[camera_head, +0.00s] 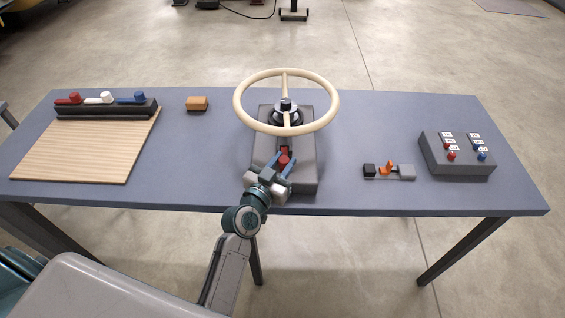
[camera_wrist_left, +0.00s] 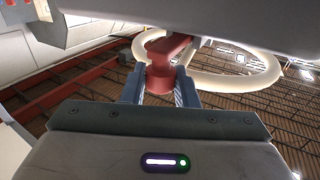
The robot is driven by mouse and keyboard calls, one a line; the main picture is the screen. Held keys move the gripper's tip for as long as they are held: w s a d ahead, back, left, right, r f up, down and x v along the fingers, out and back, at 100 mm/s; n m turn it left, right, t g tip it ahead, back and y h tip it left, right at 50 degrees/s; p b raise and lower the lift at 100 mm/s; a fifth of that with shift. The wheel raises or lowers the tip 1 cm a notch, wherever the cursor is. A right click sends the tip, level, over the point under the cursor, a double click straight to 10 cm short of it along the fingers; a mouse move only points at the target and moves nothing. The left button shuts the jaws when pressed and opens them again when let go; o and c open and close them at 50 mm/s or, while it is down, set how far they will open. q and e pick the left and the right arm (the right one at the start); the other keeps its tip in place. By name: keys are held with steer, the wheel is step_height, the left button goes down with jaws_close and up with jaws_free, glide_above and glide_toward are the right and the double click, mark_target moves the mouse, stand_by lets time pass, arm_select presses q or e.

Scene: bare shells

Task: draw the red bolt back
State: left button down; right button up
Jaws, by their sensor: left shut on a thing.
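The red bolt (camera_head: 284,160) has a round knob and lies at the front of the grey housing (camera_head: 303,178) under the cream steering wheel (camera_head: 328,112). My left gripper (camera_head: 277,168) reaches it from the front and is shut on its knob. In the left wrist view, the two blue fingers (camera_wrist_left: 160,90) stand on either side of the red knob, and a red bar of the bolt (camera_wrist_left: 171,46) runs from the knob toward the wheel (camera_wrist_left: 232,84). The bolt's far end is hidden. My right gripper is not in view.
A dark rail (camera_head: 108,110) with red, white and blue knobs stands behind a wooden board (camera_head: 85,150) at the left. An orange-brown block (camera_head: 197,103) lies nearby. A small orange latch (camera_head: 387,168) and a grey switch box (camera_head: 456,155) are at the right. The table's front edge is close.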

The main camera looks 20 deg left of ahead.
arm_select(q)
steer(key=c, duration=1.4)
jaws_free()
steer(key=shift+f, duration=0.2)
steer(key=shift+c, duration=0.2)
steer(key=shift+o, duration=1.4)
steer(key=shift+d, duration=0.15)
steer(key=shift+s, duration=0.15)
steer(key=s+a+b, duration=0.2)
steer(key=s+b, duration=0.2)
steer(key=s, duration=0.6)
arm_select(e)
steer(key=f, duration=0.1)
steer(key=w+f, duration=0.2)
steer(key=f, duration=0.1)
arm_select(q)
steer(key=shift+s, duration=0.1)
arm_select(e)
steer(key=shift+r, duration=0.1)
